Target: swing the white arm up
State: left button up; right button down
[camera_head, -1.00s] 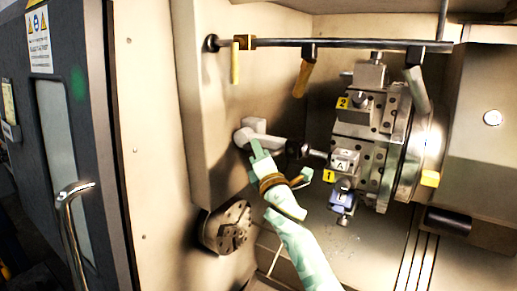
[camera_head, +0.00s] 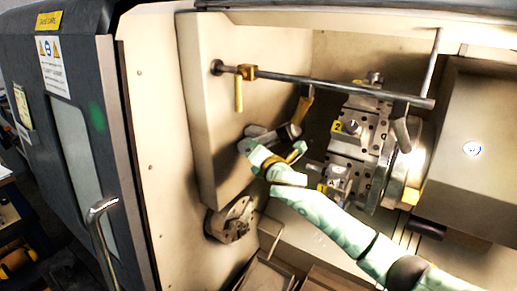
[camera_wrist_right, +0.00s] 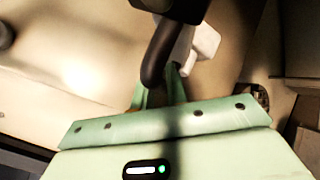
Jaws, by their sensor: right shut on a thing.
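The white arm (camera_head: 260,134) is on the left inner wall of the machine. Its pale base end is by the wall, and a dark part reaches right and slightly up from it. My right gripper (camera_head: 258,152), pale green, comes from the lower right and is shut on the white arm. In the right wrist view the gripper fingers (camera_wrist_right: 160,88) meet a dark curved part of the arm, with the white block (camera_wrist_right: 204,42) just beyond. The exact contact is partly hidden. My left gripper is not in view.
A metal rail (camera_head: 330,85) with hanging nozzles crosses above. The tool turret (camera_head: 352,150) stands close to the right. A round chuck (camera_head: 232,220) is below on the wall. The dark door with a handle (camera_head: 100,208) is at the left. Some free room lies between arm and rail.

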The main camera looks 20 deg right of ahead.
jog(key=shift+w+r+g, duration=0.1)
jog(key=shift+r+g, duration=0.1)
jog(key=shift+g, duration=0.1)
jog(key=c, duration=1.7)
grip_release()
jog(key=shift+a, duration=0.1)
jog(key=s+r+b, duration=0.1)
jog(key=s, duration=1.1)
jog(key=shift+d+b, duration=0.3)
jog(key=shift+c, duration=0.2)
